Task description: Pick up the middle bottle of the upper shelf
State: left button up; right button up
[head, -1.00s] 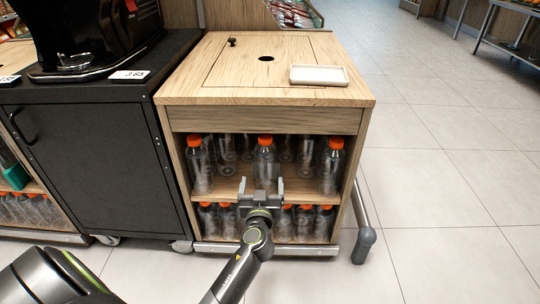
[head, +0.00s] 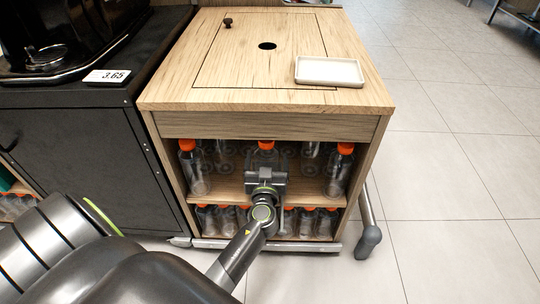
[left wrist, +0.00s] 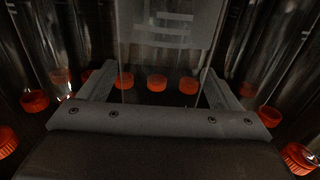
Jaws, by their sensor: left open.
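The middle bottle (head: 266,145) of the upper shelf is clear with an orange cap. In the head view its cap shows above my left gripper (head: 266,162), which hides most of its body. The gripper is open, with one finger on each side of the bottle. In the left wrist view a clear bottle body (left wrist: 165,55) stands between the two spread fingers (left wrist: 160,88). I cannot tell whether the fingers touch it. My right gripper is not in view.
The wooden cabinet (head: 265,125) has a left bottle (head: 194,170) and a right bottle (head: 338,172) at the front of the upper shelf. More bottles (head: 306,222) fill the lower shelf. A white tray (head: 329,72) lies on top.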

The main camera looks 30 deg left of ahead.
pick_arm(q)
jog(key=shift+w, duration=0.1)
jog(key=shift+r, duration=0.1)
jog(key=c, duration=1.1)
jog(key=shift+o, duration=0.2)
jog(key=shift+r, duration=0.1)
